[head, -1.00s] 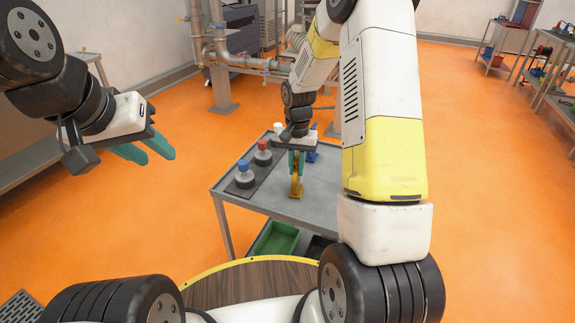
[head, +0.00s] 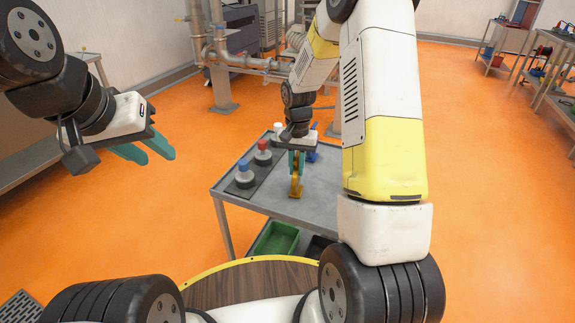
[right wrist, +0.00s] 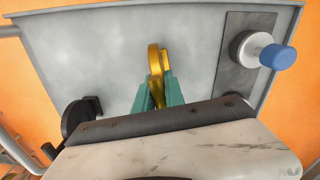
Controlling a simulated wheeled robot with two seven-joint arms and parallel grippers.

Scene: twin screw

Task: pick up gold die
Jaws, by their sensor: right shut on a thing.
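The gold die (head: 296,187) stands upright on the grey table (head: 322,193), right of the dark strip with knobbed pieces. It also shows in the right wrist view (right wrist: 154,62), its ring-like top reaching past the fingers. My right gripper (head: 297,165) comes down from above with its teal fingers shut on the gold die; the fingers also show in the right wrist view (right wrist: 158,92). The fingers hide part of the die. My left gripper (head: 150,154) hangs at the left, away from the table, with its teal fingers apart and nothing between them.
A dark strip (head: 256,180) on the table's left side holds a blue-topped piece (head: 244,176), a red-topped piece (head: 263,156) and a white-topped piece (head: 279,129). A blue item (head: 312,156) stands behind my right gripper. A green bin (head: 276,238) sits below. The table's front right is bare.

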